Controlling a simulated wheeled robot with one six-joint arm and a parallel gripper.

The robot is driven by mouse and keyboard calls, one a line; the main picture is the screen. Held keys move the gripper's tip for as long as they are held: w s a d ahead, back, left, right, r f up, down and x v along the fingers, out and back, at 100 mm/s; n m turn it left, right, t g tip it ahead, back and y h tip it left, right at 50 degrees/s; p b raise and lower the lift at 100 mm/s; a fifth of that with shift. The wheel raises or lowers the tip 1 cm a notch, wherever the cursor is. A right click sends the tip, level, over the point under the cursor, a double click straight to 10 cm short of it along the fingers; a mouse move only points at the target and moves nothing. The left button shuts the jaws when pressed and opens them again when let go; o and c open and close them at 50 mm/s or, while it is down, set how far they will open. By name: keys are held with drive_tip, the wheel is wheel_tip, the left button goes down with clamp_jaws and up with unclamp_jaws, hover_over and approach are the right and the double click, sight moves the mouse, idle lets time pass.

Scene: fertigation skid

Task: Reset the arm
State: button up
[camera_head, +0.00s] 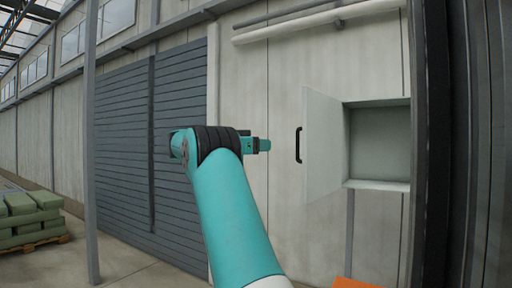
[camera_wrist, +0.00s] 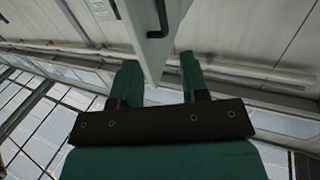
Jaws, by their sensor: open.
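My gripper (camera_head: 264,145) is at the end of my teal arm, left of an open wall cabinet and pointing right toward its door. In the wrist view its two teal fingers (camera_wrist: 160,62) are spread apart. The pale cabinet door (camera_head: 322,145) stands swung open, with a black handle (camera_head: 298,145) on it. A gap shows between the fingertips and the handle in the head view. In the wrist view the door's edge (camera_wrist: 148,50) appears between the fingers, and the handle (camera_wrist: 163,20) shows beyond them. I see nothing held.
The cabinet's inside (camera_head: 380,140) looks empty. A grey slatted shutter (camera_head: 120,140) and a post (camera_head: 90,150) are at left. Green sacks (camera_head: 28,212) lie on a pallet at far left. Pipes (camera_head: 310,22) run above the cabinet. An orange object (camera_head: 355,283) shows at the bottom edge.

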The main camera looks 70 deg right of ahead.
idle(0.3)
